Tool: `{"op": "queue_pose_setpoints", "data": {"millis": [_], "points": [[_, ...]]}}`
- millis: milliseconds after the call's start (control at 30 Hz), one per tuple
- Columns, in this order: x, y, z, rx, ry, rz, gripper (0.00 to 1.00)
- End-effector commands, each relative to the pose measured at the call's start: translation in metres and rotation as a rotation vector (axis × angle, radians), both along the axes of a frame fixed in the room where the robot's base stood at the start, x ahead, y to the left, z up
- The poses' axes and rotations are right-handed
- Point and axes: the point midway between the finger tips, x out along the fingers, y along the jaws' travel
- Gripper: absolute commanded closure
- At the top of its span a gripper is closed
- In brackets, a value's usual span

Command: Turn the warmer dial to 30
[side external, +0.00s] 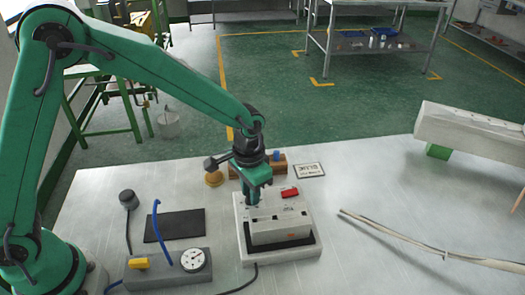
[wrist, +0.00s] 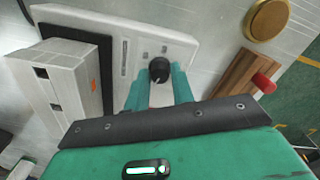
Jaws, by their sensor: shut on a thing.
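The wax warmer (side external: 280,249) is a pale box with a raised block on the table. Its dial (wrist: 159,70) is a small black knob on the white top plate (wrist: 128,23) in the wrist view. My gripper (wrist: 160,84) points down at the plate with its green fingers on both sides of the knob, shut on it. In the side view my gripper (side external: 252,197) stands over the back left part of the warmer and hides the dial. Small marks show on the plate beside the knob, too small to read. A red switch (side external: 290,193) is to the right of my gripper.
A gauge (side external: 194,259) and yellow knob (side external: 138,263) sit on a grey unit at front left. A dark mat (side external: 175,225), a wooden block (wrist: 238,82) and a brass disc (wrist: 267,19) lie nearby. A pale strip (side external: 410,240) crosses the right side.

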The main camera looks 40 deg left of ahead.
Motion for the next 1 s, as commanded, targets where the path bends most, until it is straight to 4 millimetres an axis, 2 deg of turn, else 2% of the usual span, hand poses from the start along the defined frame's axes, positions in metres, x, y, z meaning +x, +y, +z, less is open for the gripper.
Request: {"op": "queue_pose_setpoints", "data": {"millis": [400, 1000], "points": [[-0.0001, 0.0001, 0.0013, 0.0, 0.0, 0.283, 0.99], [-0.0001, 0.0001, 0.0011, 0.0, 0.0, 0.34, 0.99]]}}
